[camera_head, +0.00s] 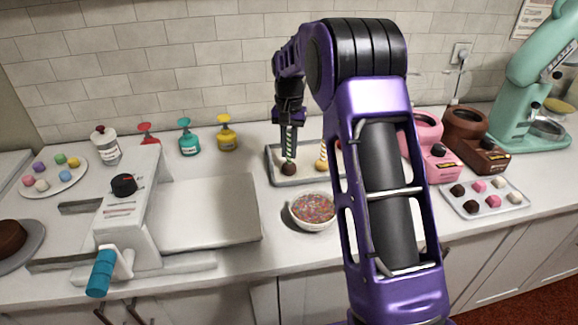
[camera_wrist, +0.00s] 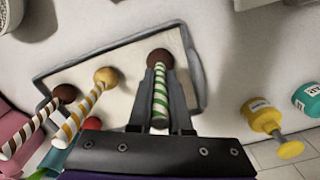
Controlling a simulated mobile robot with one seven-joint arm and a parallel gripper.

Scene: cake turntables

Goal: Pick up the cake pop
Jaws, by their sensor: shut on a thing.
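A cake pop with a dark chocolate ball (camera_wrist: 160,57) and a green-and-white striped stick stands between the fingers of my gripper (camera_wrist: 160,78). The fingers are shut on its stick, with the ball just beyond the fingertips. In the head view the same dark ball (camera_head: 288,169) shows below my gripper (camera_head: 289,146), at the left part of the grey tray (camera_head: 271,176). I cannot tell whether the ball touches the tray. An orange cake pop (camera_wrist: 106,76) and another dark brown one (camera_wrist: 66,93) are on the tray beside it.
A bowl of sprinkles (camera_head: 313,210) stands in front of the tray. Yellow (camera_head: 227,134) and teal (camera_head: 188,138) bottles stand behind left. Pink (camera_head: 431,140) and brown (camera_head: 478,140) melting pots are right. My arm hides part of the tray and counter.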

